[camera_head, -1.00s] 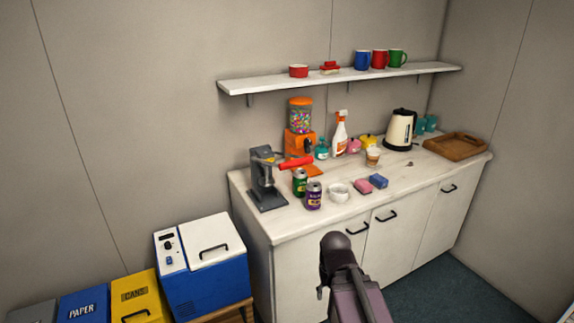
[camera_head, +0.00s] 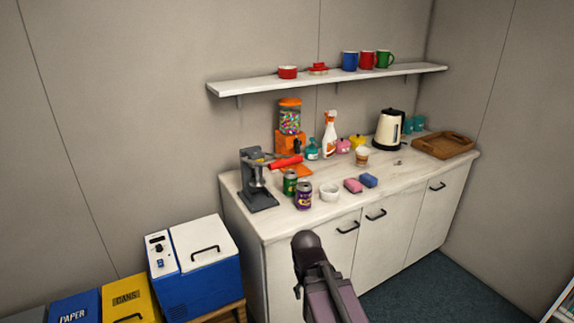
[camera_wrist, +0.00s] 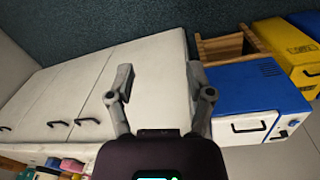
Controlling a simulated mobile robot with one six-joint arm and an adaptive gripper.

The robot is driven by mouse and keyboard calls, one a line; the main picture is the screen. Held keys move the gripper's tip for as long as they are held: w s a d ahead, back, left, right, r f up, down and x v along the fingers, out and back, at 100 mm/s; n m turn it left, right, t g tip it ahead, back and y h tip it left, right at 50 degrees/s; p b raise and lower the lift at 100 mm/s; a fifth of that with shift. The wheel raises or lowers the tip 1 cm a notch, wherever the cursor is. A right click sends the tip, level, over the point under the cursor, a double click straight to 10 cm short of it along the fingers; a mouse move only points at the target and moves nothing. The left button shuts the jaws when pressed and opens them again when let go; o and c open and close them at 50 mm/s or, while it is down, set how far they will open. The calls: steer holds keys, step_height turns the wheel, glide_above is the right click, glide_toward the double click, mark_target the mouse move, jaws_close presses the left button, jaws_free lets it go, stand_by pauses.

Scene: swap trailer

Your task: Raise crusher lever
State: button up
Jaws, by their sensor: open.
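The can crusher (camera_head: 257,180) is a dark grey upright press on the left end of the white counter. Its lever (camera_head: 286,162) has a red grip and sticks out to the right, roughly level. A green can (camera_head: 290,184) and a purple can (camera_head: 304,196) stand just right of the crusher base. In the wrist view my gripper (camera_wrist: 159,78) is open and empty, with its two fingers spread in front of the white cabinet. In the head view my arm is in front of the counter, apart from the crusher, and the fingers are hard to make out. The crusher is not visible in the wrist view.
The counter (camera_head: 272,226) also holds a gumball machine (camera_head: 290,118), spray bottle (camera_head: 330,134), white bowl (camera_head: 330,192), sponges, kettle (camera_head: 388,130) and wooden tray (camera_head: 445,144). A shelf (camera_head: 330,78) with mugs hangs above. A blue cooler (camera_head: 205,262) and bins stand at left.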

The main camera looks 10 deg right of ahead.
steer(key=w+d+n+t+h+b, duration=0.1)
steer(key=w+d+n+h+b, duration=0.3)
steer(key=w+d+n+h, duration=0.3)
steer(key=n+t+h+b, duration=0.9)
steer(key=n+h+b, duration=0.2)
steer(key=n+h, duration=0.55)
glide_toward(287, 163)
step_height(287, 163, down, 4)
steer(key=a, duration=0.2)
steer(key=shift+w+r+m+h, duration=0.15)
steer(key=shift+w+m+h, duration=0.05)
steer(key=shift+m+h, duration=0.15)
steer(key=shift+p, duration=0.3)
steer(key=p+x, duration=0.8)
steer(key=x, duration=0.3)
steer(key=shift+r, duration=0.15)
steer(key=shift+p+x, duration=0.8)
steer(key=shift+x, duration=0.6)
